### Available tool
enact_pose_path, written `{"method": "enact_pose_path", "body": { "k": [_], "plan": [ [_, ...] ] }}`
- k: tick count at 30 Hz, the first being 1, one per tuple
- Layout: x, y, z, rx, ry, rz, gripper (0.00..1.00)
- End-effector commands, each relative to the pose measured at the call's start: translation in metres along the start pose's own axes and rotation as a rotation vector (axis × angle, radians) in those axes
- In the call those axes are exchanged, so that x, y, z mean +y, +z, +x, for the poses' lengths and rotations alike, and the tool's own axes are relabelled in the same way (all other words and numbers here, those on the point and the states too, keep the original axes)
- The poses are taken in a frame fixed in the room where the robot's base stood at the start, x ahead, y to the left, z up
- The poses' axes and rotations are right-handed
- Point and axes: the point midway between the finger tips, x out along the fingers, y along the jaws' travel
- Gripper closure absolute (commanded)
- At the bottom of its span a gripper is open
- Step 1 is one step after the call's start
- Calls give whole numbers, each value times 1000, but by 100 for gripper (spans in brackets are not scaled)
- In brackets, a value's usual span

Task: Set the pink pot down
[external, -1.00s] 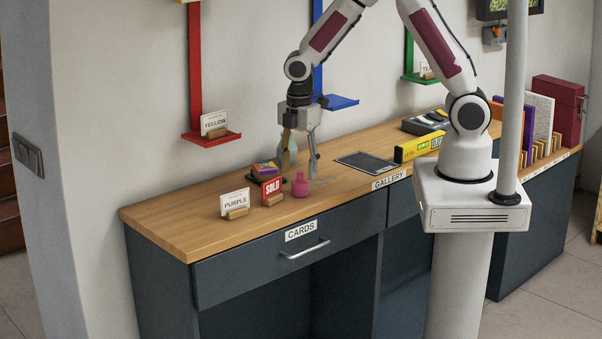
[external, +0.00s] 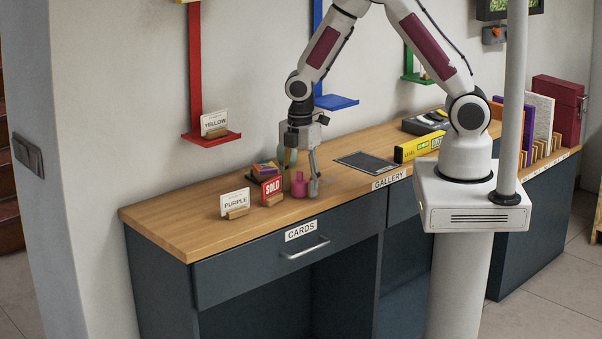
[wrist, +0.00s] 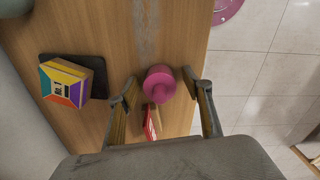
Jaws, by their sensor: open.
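The pink pot (external: 299,188) stands upright on the wooden counter, just right of the red SOLD card. In the wrist view the pink pot (wrist: 160,80) shows from above, between the two fingers. My gripper (external: 302,180) is open and low over the counter, with its fingers on either side of the pot. In the wrist view my gripper (wrist: 164,92) shows a gap between each finger and the pot.
The SOLD card (external: 271,189), the PURPLE card (external: 235,203) and a colourful box (external: 265,168) on a dark base stand left of the pot. A dark flat panel (external: 366,161) lies to the right. The counter's front edge is close.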

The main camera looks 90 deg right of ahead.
Motion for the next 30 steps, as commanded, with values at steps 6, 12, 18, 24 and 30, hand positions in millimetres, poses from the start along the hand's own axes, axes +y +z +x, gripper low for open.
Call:
{"method": "enact_pose_path", "body": {
  "k": [6,12,18,24,30],
  "plan": [
    [0,0,0,0,0,0,50],
    [0,0,0,0,1,0,50],
    [0,0,0,0,1,0,89],
    [0,0,0,0,1,0,99],
    [0,0,-1,1,1,0,99]
  ]
}}
